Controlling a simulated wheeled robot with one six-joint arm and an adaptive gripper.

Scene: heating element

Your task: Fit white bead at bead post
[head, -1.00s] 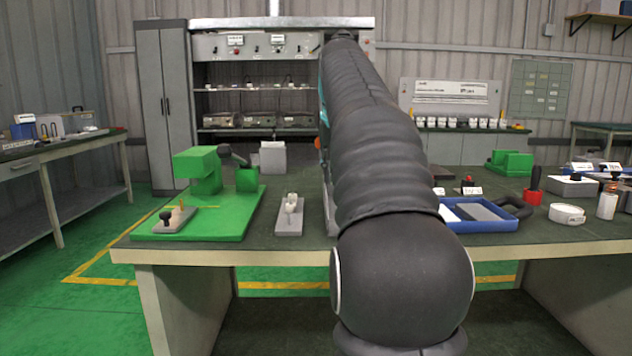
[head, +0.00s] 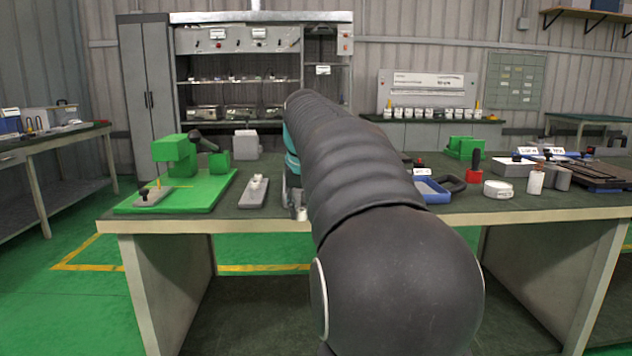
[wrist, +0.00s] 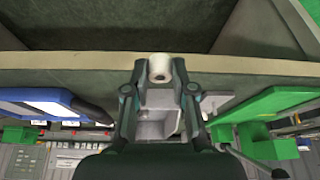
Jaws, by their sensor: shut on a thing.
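My gripper (wrist: 158,78) is shut on a white bead (wrist: 159,67), which shows as a short pale cylinder with a dark hole at the fingertips in the wrist view. In the head view the fingertips and a pale piece (head: 299,212) are small, near the table's front edge and mostly hidden by my arm. A green fixture (head: 205,190) stands at the table's left. A thin yellowish pin (head: 158,183) stands at its front left, by a grey plate with a black knob (head: 143,191). I cannot tell for sure whether this pin is the bead post.
A grey block (head: 253,194) with small white parts lies between the fixture and my gripper. A blue tray (head: 432,191), a red holder (head: 473,174), a white round dish (head: 497,189) and a bottle (head: 535,180) stand to the right. The table front edge (head: 270,221) is close.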

